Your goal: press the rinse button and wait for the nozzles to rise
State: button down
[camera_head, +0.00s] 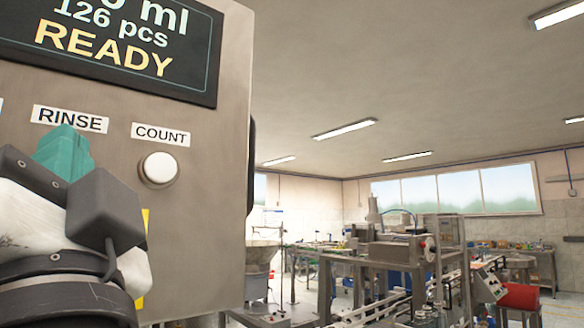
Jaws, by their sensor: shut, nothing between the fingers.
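The metal control panel (215,160) fills the left of the view. Its dark display (135,45) reads "126 pcs" and "READY". The "RINSE" label (70,119) is on the panel, and my gripper (66,140) is just below it with its teal fingers shut and empty. The gripper covers the spot under the label, so the rinse button is hidden and I cannot tell whether the fingers touch it. The "COUNT" label (160,134) is to the right, with a round white button (159,168) beneath it. No nozzles can be made out.
The panel's right edge is near the middle left of the view. Beyond it is a room with a metal machine on a frame (395,250), a pale hopper (258,255), a red box (519,296) and workbenches. Windows (455,190) line the back wall.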

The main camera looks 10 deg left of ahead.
jog(key=shift+w, duration=0.1)
jog(key=shift+w+a, duration=0.2)
jog(key=shift+a, duration=0.05)
jog(key=shift+w+a, duration=0.25)
jog(key=shift+a, duration=0.15)
dwell(0.7)
jog(key=shift+s+d, duration=0.1)
jog(key=shift+d, duration=0.05)
dwell(0.3)
jog(key=shift+s+d, duration=0.45)
jog(key=shift+d, duration=0.1)
jog(key=shift+s+d, duration=0.1)
jog(key=shift+s+d, duration=1.55)
jog(key=shift+d, duration=0.25)
jog(key=shift+w+a, duration=0.1)
